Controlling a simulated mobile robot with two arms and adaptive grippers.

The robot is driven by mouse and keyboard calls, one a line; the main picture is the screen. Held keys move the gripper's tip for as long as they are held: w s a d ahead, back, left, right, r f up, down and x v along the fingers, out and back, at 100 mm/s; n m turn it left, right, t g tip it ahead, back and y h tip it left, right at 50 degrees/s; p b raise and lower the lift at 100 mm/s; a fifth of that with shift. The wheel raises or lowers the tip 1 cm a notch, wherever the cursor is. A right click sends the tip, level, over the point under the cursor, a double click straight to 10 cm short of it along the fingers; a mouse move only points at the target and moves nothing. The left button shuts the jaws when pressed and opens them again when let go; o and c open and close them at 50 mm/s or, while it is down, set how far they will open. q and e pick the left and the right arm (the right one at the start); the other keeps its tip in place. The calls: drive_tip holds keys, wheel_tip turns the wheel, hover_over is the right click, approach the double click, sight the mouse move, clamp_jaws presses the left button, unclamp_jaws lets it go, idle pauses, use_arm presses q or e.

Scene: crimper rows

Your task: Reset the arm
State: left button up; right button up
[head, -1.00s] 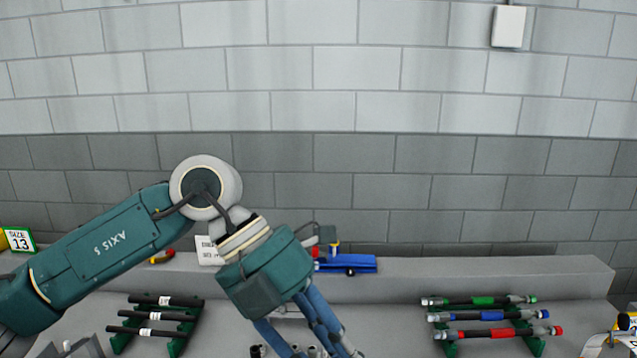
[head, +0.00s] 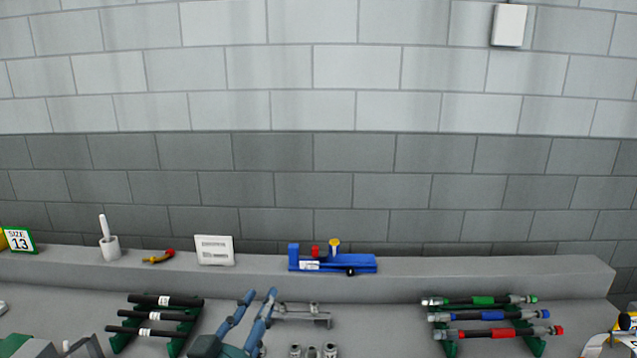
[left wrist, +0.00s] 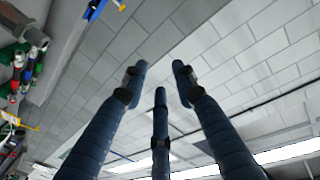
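My left gripper (head: 257,298) shows low in the head view, its blue fingers pointing up over the bench. In the left wrist view (left wrist: 159,76) its three fingers are spread apart with nothing between them, so it is open and empty. Behind the fingers that view shows the block wall. Most of my left arm is below the head view's lower edge. My right gripper is in neither view.
Black hoses (head: 160,316) lie on a green rack at left. Hoses with coloured bands (head: 490,317) lie on another rack at right. Small metal fittings (head: 312,351) stand near the gripper.

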use_arm(q)
drive_tip(key=s+a+f+n+g+y, duration=0.1)
drive_tip(key=s+a+f+g, duration=0.1)
drive_tip(key=f, duration=0.4)
drive_tip(key=s+a+f+n+g+y, duration=0.1)
drive_tip(key=s+a+f+g, duration=0.15)
drive_tip(key=f, duration=0.35)
drive_tip(key=s+a+f+g+y, duration=0.1)
drive_tip(key=s+a+f+g, duration=0.15)
drive_tip(key=s+f, duration=0.5)
drive_tip(key=s+a+f+n+g, duration=0.1)
drive_tip(key=s+f+g, duration=0.4)
drive_tip(key=s, duration=0.4)
drive_tip(key=s+a+f+g+y, duration=0.1)
drive_tip(key=s+a+f+g, duration=0.1)
drive_tip(key=s+f, duration=0.65)
drive_tip(key=s+f+g+b, duration=0.25)
drive_tip(key=f+b, duration=0.35)
drive_tip(key=f, duration=2.6)
use_arm(e)
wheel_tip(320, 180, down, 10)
drive_tip(key=b, duration=0.4)
use_arm(q)
drive_tip(key=s+a+f, duration=0.3)
drive_tip(key=s+f, duration=1.4)
drive_tip(key=f, duration=0.1)
drive_tip(key=shift+f, duration=0.2)
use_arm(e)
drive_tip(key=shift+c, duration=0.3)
